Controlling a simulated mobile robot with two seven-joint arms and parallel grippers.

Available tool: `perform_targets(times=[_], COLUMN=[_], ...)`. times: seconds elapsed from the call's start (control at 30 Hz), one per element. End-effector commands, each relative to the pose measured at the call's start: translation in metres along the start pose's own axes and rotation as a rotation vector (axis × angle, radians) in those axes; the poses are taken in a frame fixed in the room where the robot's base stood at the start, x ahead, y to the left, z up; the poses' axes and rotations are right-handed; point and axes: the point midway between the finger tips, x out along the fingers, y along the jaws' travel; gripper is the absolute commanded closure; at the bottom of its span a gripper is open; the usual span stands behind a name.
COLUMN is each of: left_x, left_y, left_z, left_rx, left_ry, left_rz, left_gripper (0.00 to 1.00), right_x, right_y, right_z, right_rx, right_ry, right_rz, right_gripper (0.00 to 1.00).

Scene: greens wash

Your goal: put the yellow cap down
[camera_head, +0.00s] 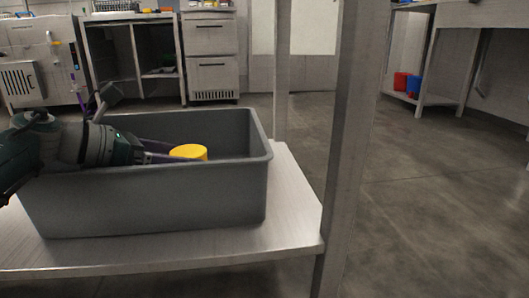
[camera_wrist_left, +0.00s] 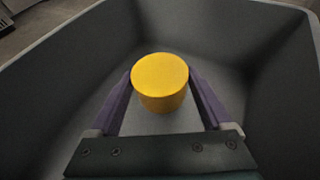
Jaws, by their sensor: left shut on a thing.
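The yellow cap (camera_head: 188,152) is a short round cylinder held inside the grey bin (camera_head: 165,203), near its right end. My left gripper (camera_head: 172,154) reaches into the bin from the left. In the left wrist view, its two purple fingers are shut on the sides of the yellow cap (camera_wrist_left: 161,82). The grey bin's walls (camera_wrist_left: 265,55) surround the cap in that view. The gap between the cap and the bin floor is hard to judge. The near wall hides the bin floor in the head view. My right gripper is not in view.
The bin stands on a pale metal shelf (camera_head: 285,205) with a post (camera_head: 345,150) at its right. Drawers (camera_head: 210,60) stand at the back. Red and blue containers (camera_head: 407,84) sit on a far shelf. The floor at right is clear.

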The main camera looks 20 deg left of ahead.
Motion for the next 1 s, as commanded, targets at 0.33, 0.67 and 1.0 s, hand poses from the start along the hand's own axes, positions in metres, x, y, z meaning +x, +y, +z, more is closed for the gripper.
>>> perform_targets(times=[0.33, 0.67, 1.0], left_x=[0.004, 0.005, 0.001], left_y=[0.0, -0.001, -0.002], left_z=[-0.011, -0.014, -0.004], left_rx=[0.0, -0.005, -0.01], left_ry=[0.001, 0.004, 0.005], left_rz=[0.001, -0.002, -0.004], left_gripper=[0.7, 0.0, 0.0], right_x=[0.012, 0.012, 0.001], right_y=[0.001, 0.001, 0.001], right_z=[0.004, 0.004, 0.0], right_rx=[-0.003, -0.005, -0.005], right_ry=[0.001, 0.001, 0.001], right_rz=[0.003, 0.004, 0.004], right_gripper=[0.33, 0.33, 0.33])
